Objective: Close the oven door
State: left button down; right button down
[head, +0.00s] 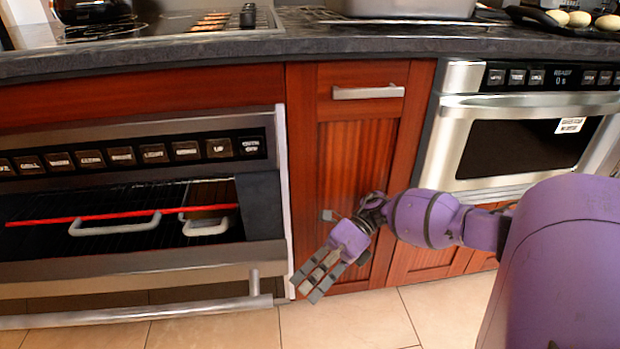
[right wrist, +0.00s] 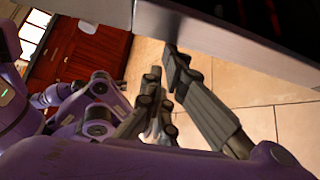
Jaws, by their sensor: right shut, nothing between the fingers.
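My right gripper (head: 316,286) is shut and empty, pointing down-left just right of the door's right end. In the right wrist view its fingers (right wrist: 175,80) are beside a steel panel edge, probably the door; contact cannot be told. My left gripper is not in view.
A red wooden cabinet (head: 345,150) with a steel drawer handle stands behind my right arm. A second steel appliance (head: 520,130) is at the right. A dark countertop (head: 150,58) runs above. The tiled floor (head: 350,325) in front is clear.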

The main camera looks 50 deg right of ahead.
notch_tip(320, 180, up, 10)
jog(key=shift+w+r, duration=0.2)
jog(key=shift+r, duration=0.05)
jog(key=shift+a+f, duration=0.1)
